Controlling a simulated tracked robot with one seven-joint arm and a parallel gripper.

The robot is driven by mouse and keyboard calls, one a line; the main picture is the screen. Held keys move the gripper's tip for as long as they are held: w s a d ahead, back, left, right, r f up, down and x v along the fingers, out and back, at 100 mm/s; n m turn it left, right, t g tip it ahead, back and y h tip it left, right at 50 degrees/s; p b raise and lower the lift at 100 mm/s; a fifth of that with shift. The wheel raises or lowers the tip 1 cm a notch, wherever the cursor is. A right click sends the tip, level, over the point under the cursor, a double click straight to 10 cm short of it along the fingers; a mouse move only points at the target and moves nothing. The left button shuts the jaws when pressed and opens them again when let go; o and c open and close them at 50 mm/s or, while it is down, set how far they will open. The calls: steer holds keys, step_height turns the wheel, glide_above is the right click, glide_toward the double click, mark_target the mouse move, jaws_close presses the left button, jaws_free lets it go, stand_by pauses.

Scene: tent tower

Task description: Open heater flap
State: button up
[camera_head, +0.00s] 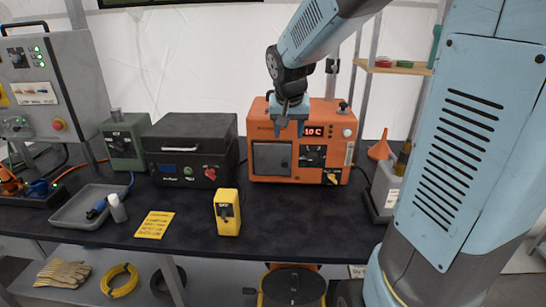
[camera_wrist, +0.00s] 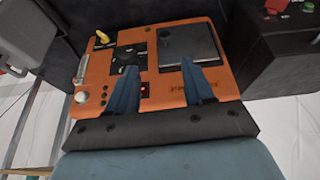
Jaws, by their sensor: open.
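The orange heater (camera_head: 258,128) stands on the dark bench, its front panel facing me. Its grey square flap (camera_head: 271,158) is at the left of that panel and looks shut, flush with the front. My gripper (camera_head: 290,128) points down in front of the heater's upper front, above the flap and left of the red display. In the wrist view the heater (camera_wrist: 215,88) appears upside down, with the flap (camera_wrist: 188,48) at upper right. My gripper's blue fingers (camera_wrist: 161,75) are spread and empty there, one near the flap's edge. Contact cannot be told.
A black case (camera_head: 192,150) stands left of the heater. An orange funnel (camera_head: 380,150) is at right. The bench directly before the heater is clear.

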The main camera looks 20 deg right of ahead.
mark_target(285, 162)
steer(key=x, duration=1)
steer(key=w+x, duration=0.1)
steer(key=x, duration=0.4)
steer(key=shift+w+a+f, duration=0.1)
steer(key=shift+w+a, duration=0.05)
steer(key=shift+w, duration=0.05)
jaws_close()
stand_by(0.5)
